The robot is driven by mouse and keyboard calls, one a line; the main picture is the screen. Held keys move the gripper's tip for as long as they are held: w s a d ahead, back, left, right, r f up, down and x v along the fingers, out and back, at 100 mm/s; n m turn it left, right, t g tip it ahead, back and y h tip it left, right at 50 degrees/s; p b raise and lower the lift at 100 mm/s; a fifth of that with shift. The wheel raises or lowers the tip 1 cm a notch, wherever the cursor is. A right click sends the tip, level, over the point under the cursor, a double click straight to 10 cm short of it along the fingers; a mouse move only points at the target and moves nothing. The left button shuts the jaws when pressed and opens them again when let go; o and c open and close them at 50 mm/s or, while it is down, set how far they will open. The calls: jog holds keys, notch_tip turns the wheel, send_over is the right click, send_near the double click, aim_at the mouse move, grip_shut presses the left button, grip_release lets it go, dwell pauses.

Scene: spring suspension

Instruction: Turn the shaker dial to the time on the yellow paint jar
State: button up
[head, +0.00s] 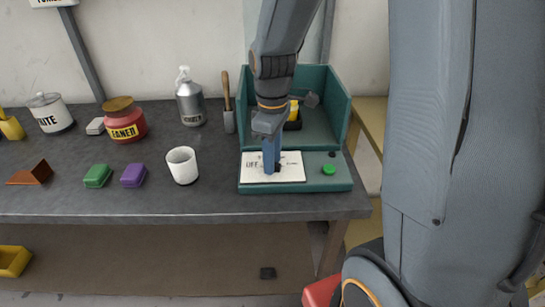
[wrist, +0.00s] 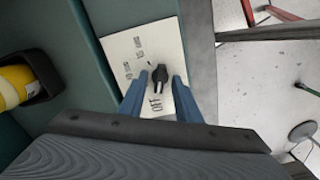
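The teal shaker (head: 320,185) stands at the right end of the bench. Its white dial plate (head: 290,172) carries printed marks; OFF is readable, the small time marks are not clearly legible. The black dial (wrist: 160,75) shows in the wrist view between the two blue fingers of my gripper (wrist: 159,82). The fingers are apart, one on each side of the dial; I cannot tell whether either touches it. In the head view my gripper (head: 271,165) points down over the plate and mostly hides the dial. The yellow jar (wrist: 14,86) sits in a black holder inside the shaker, its label unreadable.
A green button (head: 328,170) is right of the plate. A white cup (head: 182,166), purple block (head: 134,175), green block (head: 97,176), red jar (head: 125,128) and silver bottle (head: 190,104) stand to the left. The bench's front edge is close to the shaker.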

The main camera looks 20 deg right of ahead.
grip_shut()
jog(key=shift+r+m+p, duration=0.1)
jog(key=shift+m+p, duration=0.2)
jog(key=shift+m, duration=0.1)
jog(key=shift+m+p, duration=0.65)
jog(key=shift+m, duration=0.35)
jog(key=m+p, duration=0.2)
jog(key=m, duration=0.1)
jog(key=shift+m, duration=0.4)
jog(key=m+p, duration=0.2)
jog(key=m, duration=0.3)
jog(key=m+p, duration=0.2)
jog(key=m, duration=0.4)
jog(key=shift+m, duration=0.3)
